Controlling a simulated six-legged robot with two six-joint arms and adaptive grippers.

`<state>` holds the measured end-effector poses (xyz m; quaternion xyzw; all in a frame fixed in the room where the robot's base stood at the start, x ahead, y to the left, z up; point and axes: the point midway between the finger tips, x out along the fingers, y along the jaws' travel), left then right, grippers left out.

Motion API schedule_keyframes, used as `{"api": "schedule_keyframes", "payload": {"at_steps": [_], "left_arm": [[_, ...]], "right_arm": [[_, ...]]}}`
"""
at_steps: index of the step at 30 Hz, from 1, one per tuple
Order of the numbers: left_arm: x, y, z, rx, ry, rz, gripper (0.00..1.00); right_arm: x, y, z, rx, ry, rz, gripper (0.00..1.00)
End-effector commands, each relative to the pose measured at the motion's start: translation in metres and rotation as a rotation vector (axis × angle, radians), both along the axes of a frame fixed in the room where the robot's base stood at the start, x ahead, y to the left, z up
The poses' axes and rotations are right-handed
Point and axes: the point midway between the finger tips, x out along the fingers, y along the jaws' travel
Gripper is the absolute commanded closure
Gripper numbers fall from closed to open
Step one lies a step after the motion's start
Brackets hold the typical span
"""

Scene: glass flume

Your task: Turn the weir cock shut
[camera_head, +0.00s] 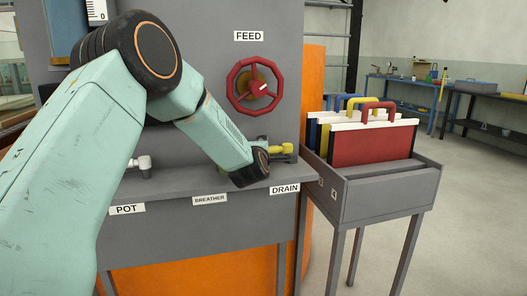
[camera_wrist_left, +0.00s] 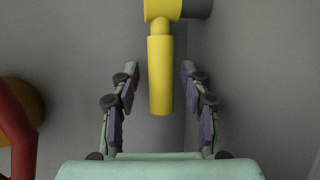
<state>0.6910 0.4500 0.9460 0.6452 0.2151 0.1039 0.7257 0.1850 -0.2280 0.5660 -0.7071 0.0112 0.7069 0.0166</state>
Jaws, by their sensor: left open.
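A cock with a yellow lever handle (camera_head: 279,149) is on the grey panel above the DRAIN label (camera_head: 285,189). In the left wrist view its yellow lever (camera_wrist_left: 160,88) points toward me from a yellow hub, with a grey stub at its right. My left gripper (camera_wrist_left: 159,72) is open, one finger on each side of the lever. Gaps show on both sides, so no finger touches it. In the head view my left wrist hides the gripper's fingers. My right gripper is in neither view.
A red FEED handwheel (camera_head: 256,86) is on the panel above the cock. A silver tap (camera_head: 141,165) is at the left, above the POT label (camera_head: 127,209). A grey bin (camera_head: 389,196) with coloured, handled boards stands close at the right.

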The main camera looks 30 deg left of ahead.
Motion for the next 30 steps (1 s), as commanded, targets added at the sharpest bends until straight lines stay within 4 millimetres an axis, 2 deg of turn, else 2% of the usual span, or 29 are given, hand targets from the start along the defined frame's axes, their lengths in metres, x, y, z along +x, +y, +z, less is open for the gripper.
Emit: {"api": "schedule_keyframes", "payload": {"at_steps": [8, 24, 30], "left_arm": [[-0.006, -0.003, 0.001, -0.001, 0.001, -0.001, 0.54], [-0.081, -0.040, 0.017, -0.001, 0.000, -0.001, 0.54], [-0.101, -0.050, 0.021, 0.000, 0.000, -0.001, 0.54]], "right_arm": [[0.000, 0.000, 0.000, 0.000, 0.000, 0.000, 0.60], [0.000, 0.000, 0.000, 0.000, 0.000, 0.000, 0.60], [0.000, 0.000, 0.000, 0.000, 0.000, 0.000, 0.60]]}}
